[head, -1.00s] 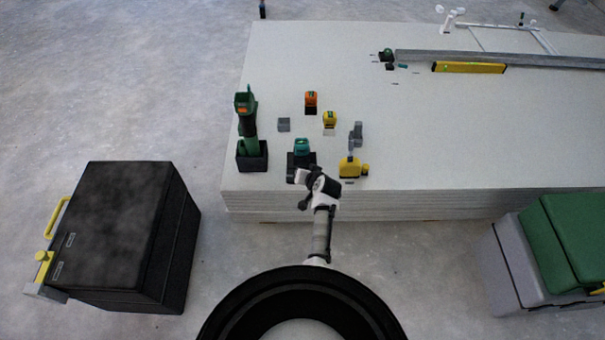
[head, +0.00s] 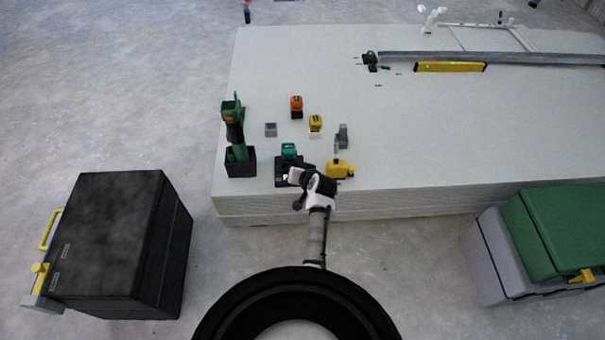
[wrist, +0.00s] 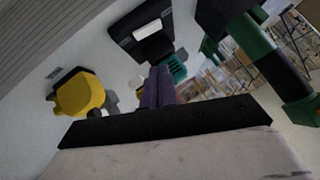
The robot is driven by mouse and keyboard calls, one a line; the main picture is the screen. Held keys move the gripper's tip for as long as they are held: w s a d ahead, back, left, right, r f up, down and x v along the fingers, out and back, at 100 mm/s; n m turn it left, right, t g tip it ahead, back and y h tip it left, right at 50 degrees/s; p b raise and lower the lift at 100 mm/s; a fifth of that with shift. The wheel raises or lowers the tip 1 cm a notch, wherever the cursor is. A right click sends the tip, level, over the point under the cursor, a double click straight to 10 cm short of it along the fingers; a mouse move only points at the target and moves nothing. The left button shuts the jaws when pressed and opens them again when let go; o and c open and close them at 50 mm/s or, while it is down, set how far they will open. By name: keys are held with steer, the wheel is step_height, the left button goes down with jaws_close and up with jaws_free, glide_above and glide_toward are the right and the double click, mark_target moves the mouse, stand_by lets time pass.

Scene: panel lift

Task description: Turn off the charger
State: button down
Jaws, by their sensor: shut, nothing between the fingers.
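The charger is a black base (head: 281,171) near the front edge of the white panel stack (head: 420,120), with a teal battery (head: 289,151) at its back. In the wrist view the black charger (wrist: 131,38) shows at top centre with a pale patch on it, and the teal battery (wrist: 177,68) is beside it. My gripper (wrist: 160,80) is shut and empty, its fingertips pointing towards the charger area. In the head view my wrist overlaps the charger's right front part, hiding some of it. Contact between fingertips and charger cannot be told; no switch can be made out.
A green tool (head: 236,130) stands in a black holder left of the charger. A yellow tool (head: 340,169) lies close on the right; orange (head: 296,105) and yellow (head: 316,123) batteries are behind. A black case (head: 110,235) and green-grey boxes (head: 550,235) flank the stack.

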steer(key=v, duration=0.4)
steer(key=a+v, duration=0.1)
steer(key=v, duration=0.1)
steer(key=shift+r, duration=0.15)
